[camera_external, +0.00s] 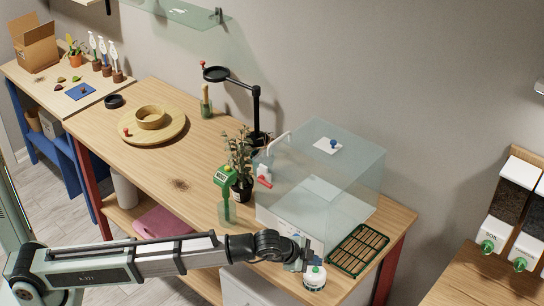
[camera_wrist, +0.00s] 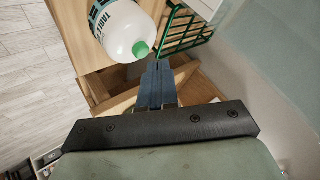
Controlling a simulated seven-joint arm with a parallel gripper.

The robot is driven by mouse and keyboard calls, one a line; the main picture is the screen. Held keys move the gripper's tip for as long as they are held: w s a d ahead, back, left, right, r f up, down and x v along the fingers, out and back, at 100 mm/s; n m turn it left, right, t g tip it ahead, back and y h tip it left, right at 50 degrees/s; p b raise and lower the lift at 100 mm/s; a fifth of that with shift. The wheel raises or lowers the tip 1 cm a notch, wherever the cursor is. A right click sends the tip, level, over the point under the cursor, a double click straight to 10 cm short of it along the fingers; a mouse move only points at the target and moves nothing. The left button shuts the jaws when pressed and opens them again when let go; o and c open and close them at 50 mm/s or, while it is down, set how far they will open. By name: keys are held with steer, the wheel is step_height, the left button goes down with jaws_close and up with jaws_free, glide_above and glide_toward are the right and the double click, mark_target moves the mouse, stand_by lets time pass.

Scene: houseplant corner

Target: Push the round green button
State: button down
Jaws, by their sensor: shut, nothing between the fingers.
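A white round container (camera_external: 314,279) with a dark green label stands near the table's front edge in the external view. It also shows in the wrist view (camera_wrist: 121,28), with lettering partly readable as "TABL". The round green button (camera_wrist: 140,49) sits on its white top. My gripper (camera_wrist: 158,66) is shut and empty, its blue-grey fingertips just beside the button in the wrist view. In the external view my gripper (camera_external: 304,262) is at the container's upper left and hides part of the button. I cannot tell whether the fingertips touch it.
A green-rimmed slatted rack (camera_external: 358,250) lies right of the container. A clear glass box (camera_external: 345,180) stands behind. A potted plant (camera_external: 241,160) and a green-headed device (camera_external: 225,178) stand to the left. Dispensers with green knobs (camera_external: 487,246) hang at the far right.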

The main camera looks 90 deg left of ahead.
mark_target(313, 272)
steer(key=shift+f, duration=0.1)
stand_by(0.3)
steer(key=shift+f, duration=0.35)
steer(key=shift+f, duration=0.2)
stand_by(0.6)
steer(key=shift+r, duration=0.7)
steer(key=shift+r, duration=0.1)
step_height(313, 272, up, 6)
steer(key=shift+f, duration=0.1)
stand_by(0.7)
